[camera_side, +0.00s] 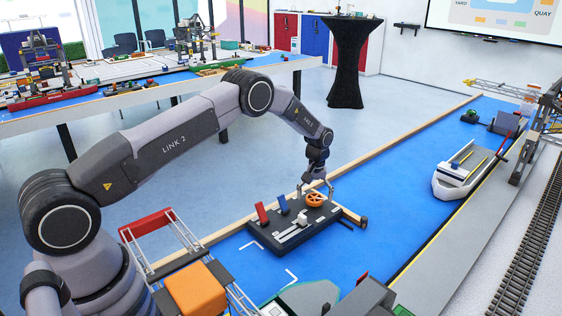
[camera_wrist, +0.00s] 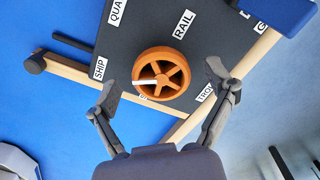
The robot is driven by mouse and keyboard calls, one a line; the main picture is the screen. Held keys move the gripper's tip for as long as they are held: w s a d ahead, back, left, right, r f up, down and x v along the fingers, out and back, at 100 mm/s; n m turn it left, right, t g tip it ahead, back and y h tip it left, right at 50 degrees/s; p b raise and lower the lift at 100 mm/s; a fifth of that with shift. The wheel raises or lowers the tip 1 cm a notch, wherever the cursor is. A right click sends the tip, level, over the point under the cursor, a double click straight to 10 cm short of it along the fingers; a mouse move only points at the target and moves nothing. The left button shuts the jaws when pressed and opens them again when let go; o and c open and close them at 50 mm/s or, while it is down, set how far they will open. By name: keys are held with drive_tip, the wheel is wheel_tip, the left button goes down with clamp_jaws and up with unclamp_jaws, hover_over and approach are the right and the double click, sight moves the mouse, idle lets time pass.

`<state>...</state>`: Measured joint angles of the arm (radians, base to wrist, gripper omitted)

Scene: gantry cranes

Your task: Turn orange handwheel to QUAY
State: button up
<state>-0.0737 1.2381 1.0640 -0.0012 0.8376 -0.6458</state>
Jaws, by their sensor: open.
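The orange handwheel (camera_side: 315,199) sits on top of a dark control panel (camera_side: 268,238) in the side view. In the wrist view the spoked orange handwheel (camera_wrist: 179,96) carries a white pointer that points left, roughly toward the SHIP label (camera_wrist: 99,68). A QUA label (camera_wrist: 117,10), cut off by the frame edge, is at the upper left, and RAIL (camera_wrist: 184,25) is at the upper right. My gripper (camera_wrist: 161,75) is open, with one finger on each side of the wheel and visible gaps to it. In the side view my gripper (camera_side: 316,182) is just above the wheel.
A white and grey boat (camera_side: 466,170) lies farther right on the blue mat (camera_side: 385,190), with bare mat between.

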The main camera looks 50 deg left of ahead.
drive_tip(key=c, duration=1.2)
drive_tip(key=shift+o, duration=0.2)
